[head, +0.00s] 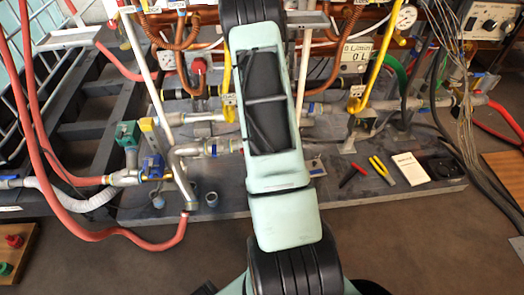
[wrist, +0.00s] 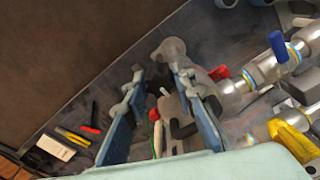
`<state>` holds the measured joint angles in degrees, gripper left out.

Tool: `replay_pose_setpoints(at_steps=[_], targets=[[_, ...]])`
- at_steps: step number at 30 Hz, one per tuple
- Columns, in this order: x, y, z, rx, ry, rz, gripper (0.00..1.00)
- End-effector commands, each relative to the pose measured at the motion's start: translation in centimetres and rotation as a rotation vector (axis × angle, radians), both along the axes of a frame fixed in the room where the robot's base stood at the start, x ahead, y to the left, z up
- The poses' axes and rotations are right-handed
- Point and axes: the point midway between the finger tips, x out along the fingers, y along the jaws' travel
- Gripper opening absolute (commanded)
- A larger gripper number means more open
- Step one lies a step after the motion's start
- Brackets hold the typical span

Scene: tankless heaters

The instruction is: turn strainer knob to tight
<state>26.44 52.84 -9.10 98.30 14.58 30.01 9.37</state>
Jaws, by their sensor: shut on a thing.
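In the wrist view, a grey, rounded knob-like end (wrist: 171,50) of a metal fitting, which looks like the strainer knob, sits at the tips of my gripper (wrist: 162,74). The two blue fingers stand on either side of it, and the gripper is shut on it. The fitting runs on to the right into a metal pipe with a small red handle (wrist: 220,73). No tight or loose marking can be read. In the head view my arm covers the middle of the bench, and the gripper and knob are hidden behind it.
A blue valve handle (wrist: 278,45) and a yellow handle (wrist: 291,138) lie right of the fingers. Yellow pliers (head: 382,170), a red-handled tool (head: 352,176) and a white booklet (head: 410,168) lie on the bench. Red hoses (head: 40,150) hang at left. The floor in front is clear.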

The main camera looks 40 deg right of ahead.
Motion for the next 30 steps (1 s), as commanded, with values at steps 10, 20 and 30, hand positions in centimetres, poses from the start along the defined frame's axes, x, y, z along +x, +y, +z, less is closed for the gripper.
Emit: replay_pose_setpoints(at_steps=[10,20,30], targets=[[0.0,0.0,0.0,0.001,-0.001,0.001,0.31],[0.0,0.0,0.0,0.0,0.0,0.001,0.41],[0.1,-0.1,4.0,-0.002,-0.004,0.002,0.41]])
